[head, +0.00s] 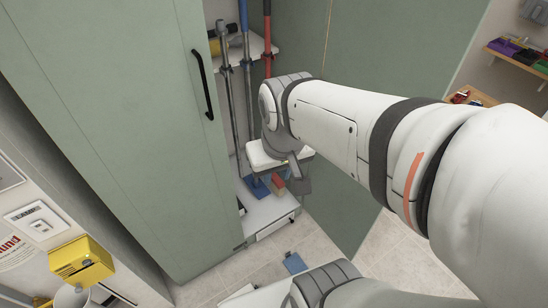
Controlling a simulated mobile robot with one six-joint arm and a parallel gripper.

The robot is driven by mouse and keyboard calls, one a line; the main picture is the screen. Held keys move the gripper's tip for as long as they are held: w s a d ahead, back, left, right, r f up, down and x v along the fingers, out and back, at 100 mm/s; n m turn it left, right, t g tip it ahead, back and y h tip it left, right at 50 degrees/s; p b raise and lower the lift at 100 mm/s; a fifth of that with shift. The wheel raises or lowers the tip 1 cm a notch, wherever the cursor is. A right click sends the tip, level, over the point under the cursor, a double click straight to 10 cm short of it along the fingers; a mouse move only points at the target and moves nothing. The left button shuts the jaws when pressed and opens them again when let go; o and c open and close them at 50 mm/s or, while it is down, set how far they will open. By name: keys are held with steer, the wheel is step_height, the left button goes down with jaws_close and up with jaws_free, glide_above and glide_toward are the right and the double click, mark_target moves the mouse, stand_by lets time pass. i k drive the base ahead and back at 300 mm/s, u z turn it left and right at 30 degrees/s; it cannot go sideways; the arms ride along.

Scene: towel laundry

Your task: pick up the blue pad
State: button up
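A small flat blue pad (295,263) lies low in the head view, by the pale floor tiles, just above a white and grey part of my own body. A second flat blue piece (257,188) sits at the bottom of the tall cabinet, at the foot of a blue-handled pole. I cannot tell for certain which is the task's pad. My gripper (290,178) hangs at the end of my white arm in front of the cabinet opening, above and apart from the lower blue pad. Its fingers are small and mostly hidden, so their opening is unclear.
The green cabinet (120,110) has a black-handled door on the left. Poles with blue (244,15) and red (267,20) handles stand inside. A yellow box (80,262) is at lower left. Bare floor tiles (385,250) show at lower right.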

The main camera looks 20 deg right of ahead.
mark_target(295, 265)
steer(key=u, duration=0.05)
steer(key=k, duration=0.6)
steer(key=z, duration=1.75)
steer(key=i, duration=0.5)
steer(key=u, duration=1)
